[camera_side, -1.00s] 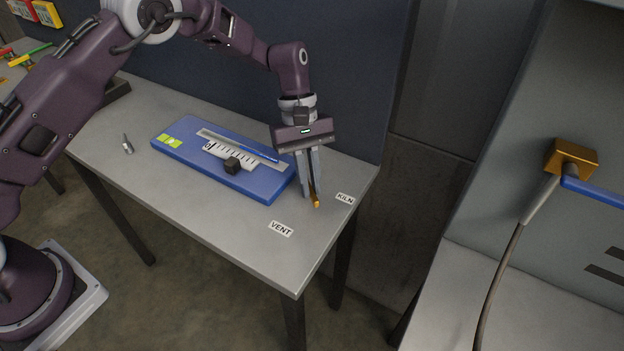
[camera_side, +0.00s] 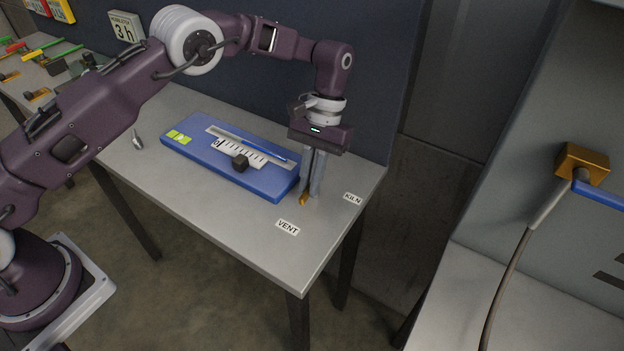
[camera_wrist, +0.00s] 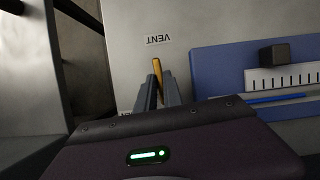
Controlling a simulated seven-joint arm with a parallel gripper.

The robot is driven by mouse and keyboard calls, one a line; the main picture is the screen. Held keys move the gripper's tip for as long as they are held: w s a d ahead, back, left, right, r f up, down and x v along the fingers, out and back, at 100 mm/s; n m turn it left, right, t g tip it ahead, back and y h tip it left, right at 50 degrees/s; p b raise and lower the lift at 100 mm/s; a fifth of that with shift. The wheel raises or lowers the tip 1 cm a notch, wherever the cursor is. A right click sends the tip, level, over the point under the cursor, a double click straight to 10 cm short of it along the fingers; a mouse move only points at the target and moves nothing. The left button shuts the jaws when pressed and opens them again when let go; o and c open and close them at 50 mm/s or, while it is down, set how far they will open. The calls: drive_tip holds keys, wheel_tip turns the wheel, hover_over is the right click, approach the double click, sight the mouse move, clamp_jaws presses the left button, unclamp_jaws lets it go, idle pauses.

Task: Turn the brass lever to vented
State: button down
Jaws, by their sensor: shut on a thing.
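The brass lever (camera_side: 304,199) lies low over the table near its right end, and its free end points toward the front of the table, to the left of the VENT label (camera_side: 288,227) direction or near it. My gripper (camera_side: 309,191) is upright over the lever, its fingers closed around it. In the wrist view the lever (camera_wrist: 158,70) sticks out between the two fingers (camera_wrist: 160,92), aimed roughly at the VENT label (camera_wrist: 159,40). The KILN label (camera_side: 353,198) is to the right of the gripper. The lever's pivot is hidden by the fingers.
A blue board (camera_side: 205,161) with a white scale and a dark block (camera_side: 240,163) lies just left of my gripper. A small pointed metal piece (camera_side: 137,140) lies on the table (camera_side: 225,216) farther left. The table's front right corner is clear.

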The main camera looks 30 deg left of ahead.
drive_tip(key=shift+m, duration=0.5)
drive_tip(key=shift+a, duration=0.1)
drive_tip(key=c, duration=1.5)
unclamp_jaws()
drive_tip(key=v, duration=0.5)
drive_tip(key=shift+w+r, duration=0.2)
drive_tip(key=shift+r, duration=0.1)
drive_tip(key=shift+w+r, duration=0.15)
drive_tip(key=shift+r, duration=0.55)
